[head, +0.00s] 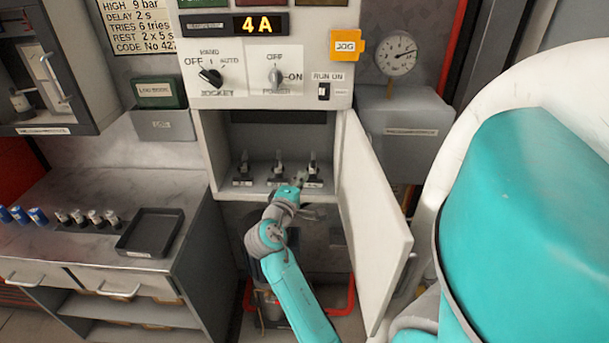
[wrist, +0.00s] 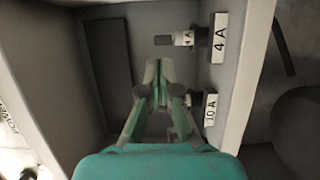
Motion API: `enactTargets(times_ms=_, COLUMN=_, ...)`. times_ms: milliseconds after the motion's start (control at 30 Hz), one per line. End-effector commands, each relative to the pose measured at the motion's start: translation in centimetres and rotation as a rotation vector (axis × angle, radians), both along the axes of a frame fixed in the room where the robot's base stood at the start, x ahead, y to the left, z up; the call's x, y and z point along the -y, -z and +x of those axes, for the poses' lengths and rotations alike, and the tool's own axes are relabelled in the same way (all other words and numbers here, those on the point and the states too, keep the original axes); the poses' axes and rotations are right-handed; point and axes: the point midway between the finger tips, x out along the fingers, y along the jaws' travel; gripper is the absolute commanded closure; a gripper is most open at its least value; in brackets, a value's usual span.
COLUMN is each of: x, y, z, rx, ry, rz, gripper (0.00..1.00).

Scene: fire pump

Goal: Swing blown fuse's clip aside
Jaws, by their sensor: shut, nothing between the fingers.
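Three upright fuses stand in dark holders inside the open compartment in the head view: left (head: 243,168), middle (head: 278,166) and right (head: 313,168). In the wrist view a pale fuse with a dark end (wrist: 180,40) lies by the plate marked 4A (wrist: 219,38). A second plate, marked 10A (wrist: 210,108), has its fuse mostly hidden behind my fingers. My gripper (wrist: 158,68) is shut and empty, its tips between the 4A and 10A positions in the picture. In the head view my gripper (head: 298,183) is at the compartment's front, near the right fuse. I cannot make out the clip clearly.
The compartment door (head: 370,215) stands open to the right, close beside my arm. The display above (head: 262,24) reads 4A. At left, a counter holds several blue and pale-dark cylinders and a black tray (head: 151,232). The compartment's left side has free room.

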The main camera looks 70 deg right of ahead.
Motion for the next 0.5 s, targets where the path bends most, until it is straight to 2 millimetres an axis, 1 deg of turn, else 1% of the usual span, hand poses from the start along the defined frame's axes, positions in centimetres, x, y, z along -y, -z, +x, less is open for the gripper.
enactTargets(times_ms=33, x=-0.9, y=0.1, z=0.1, rx=-0.001, ry=-0.004, rz=0.002, gripper=1.00)
enactTargets(times_ms=300, x=-5.5, y=0.0, z=-0.2, rx=-0.001, ry=-0.004, rz=0.001, gripper=1.00)
enactTargets(times_ms=500, x=-7.3, y=0.0, z=-0.3, rx=0.000, ry=-0.003, rz=0.001, gripper=1.00)
